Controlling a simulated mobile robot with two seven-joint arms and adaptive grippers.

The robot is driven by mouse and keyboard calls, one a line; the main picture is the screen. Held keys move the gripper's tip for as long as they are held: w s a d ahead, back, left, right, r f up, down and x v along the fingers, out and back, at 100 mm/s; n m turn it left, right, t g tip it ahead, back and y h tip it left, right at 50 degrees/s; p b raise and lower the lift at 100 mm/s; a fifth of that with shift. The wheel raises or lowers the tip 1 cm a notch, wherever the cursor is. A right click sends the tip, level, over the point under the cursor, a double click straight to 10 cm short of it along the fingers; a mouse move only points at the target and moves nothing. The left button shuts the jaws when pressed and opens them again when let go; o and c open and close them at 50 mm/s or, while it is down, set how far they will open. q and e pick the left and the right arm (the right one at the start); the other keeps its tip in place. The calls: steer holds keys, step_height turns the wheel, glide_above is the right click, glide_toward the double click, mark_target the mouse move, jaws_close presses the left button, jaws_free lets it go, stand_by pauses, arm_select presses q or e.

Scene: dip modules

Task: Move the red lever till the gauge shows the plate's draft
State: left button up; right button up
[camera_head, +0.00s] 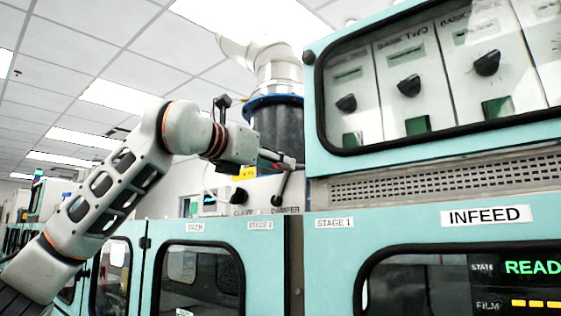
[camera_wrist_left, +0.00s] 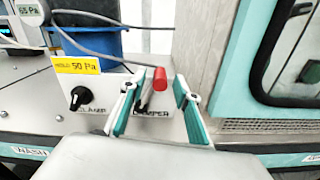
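In the left wrist view the red lever (camera_wrist_left: 159,79) has a red grip on a dark shaft and stands over the DAMPER label. My left gripper (camera_wrist_left: 162,86) is open, one finger on each side of the lever; I cannot tell whether either touches it. The gauge (camera_wrist_left: 28,10), at the top left and cut by the edge, reads 65 Pa. The yellow plate (camera_wrist_left: 76,65) reads 50 Pa. In the head view the left gripper (camera_head: 293,162) reaches the panel beside the yellow plate (camera_head: 245,173); I cannot make out the red lever there. My right gripper is not in view.
A black knob (camera_wrist_left: 78,97) labelled CLAMP sits left of the lever. A grey cable runs above the panel. A teal-framed cabinet (camera_wrist_left: 240,60) stands close on the right. In the head view the INFEED cabinet (camera_head: 380,222) fills the right side.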

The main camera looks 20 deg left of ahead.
arm_select(q)
steer(key=shift+x, duration=0.9)
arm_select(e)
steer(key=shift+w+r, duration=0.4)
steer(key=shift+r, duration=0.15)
arm_select(q)
jaws_close()
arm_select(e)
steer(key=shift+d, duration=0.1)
arm_select(q)
steer(key=shift+a, duration=0.1)
